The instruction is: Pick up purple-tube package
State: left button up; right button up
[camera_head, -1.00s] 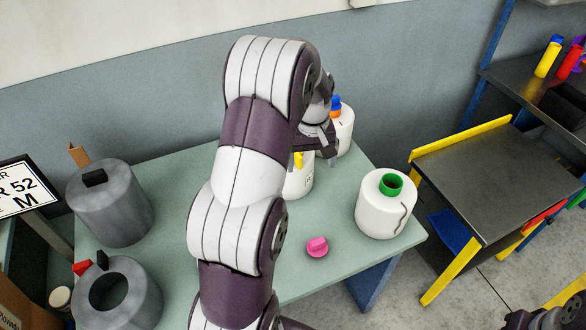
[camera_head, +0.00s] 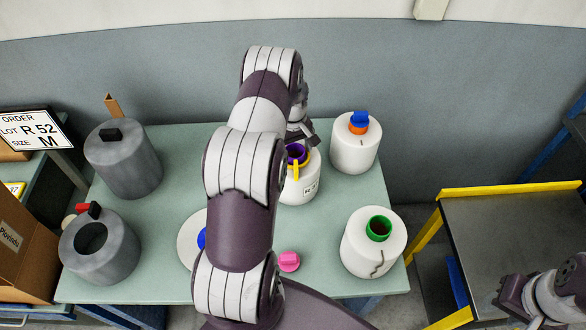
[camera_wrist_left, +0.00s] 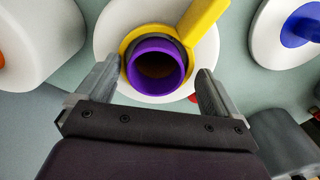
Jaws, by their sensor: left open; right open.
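The purple-tube package is a white bobbin (camera_head: 309,185) with a purple tube (camera_head: 297,153) and a yellow tag, standing on the green table (camera_head: 165,262) behind my left arm. My left gripper (camera_head: 301,133) is over its top and partly hidden by the arm. In the left wrist view the purple tube (camera_wrist_left: 157,68) lies between the two open fingers (camera_wrist_left: 155,85), with a yellow ring and strip around and beside it. The fingers do not touch the tube. My right gripper (camera_head: 515,300) is at the lower right, away from the table.
A blue-and-orange-topped bobbin (camera_head: 355,150) stands behind right, a green-tube bobbin (camera_head: 374,245) front right. A pink piece (camera_head: 289,261) lies near the front. Grey cylinders (camera_head: 125,165) stand at left. A white bobbin (camera_head: 188,240) is half hidden by my arm. A dark cart (camera_head: 500,235) is at right.

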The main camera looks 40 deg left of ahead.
pick_arm(q)
jog(key=shift+w+d+f, duration=0.1)
jog(key=shift+w+d, duration=0.05)
jog(key=shift+w, duration=0.1)
jog(key=shift+w+d, duration=0.1)
jog(key=shift+w, duration=0.05)
jog(key=shift+c, duration=0.8)
jog(key=c, duration=0.6)
jog(key=shift+s, duration=0.25)
jog(key=c, duration=0.9)
jog(key=shift+w+a, duration=0.1)
jog(key=shift+a, duration=0.1)
grip_shut()
jog(key=shift+w, duration=0.15)
pick_arm(e)
jog(key=shift+w+d+f, duration=0.1)
jog(key=shift+w, duration=0.2)
pick_arm(q)
jog(key=shift+r, duration=0.25)
pick_arm(e)
jog(key=shift+f, duration=0.15)
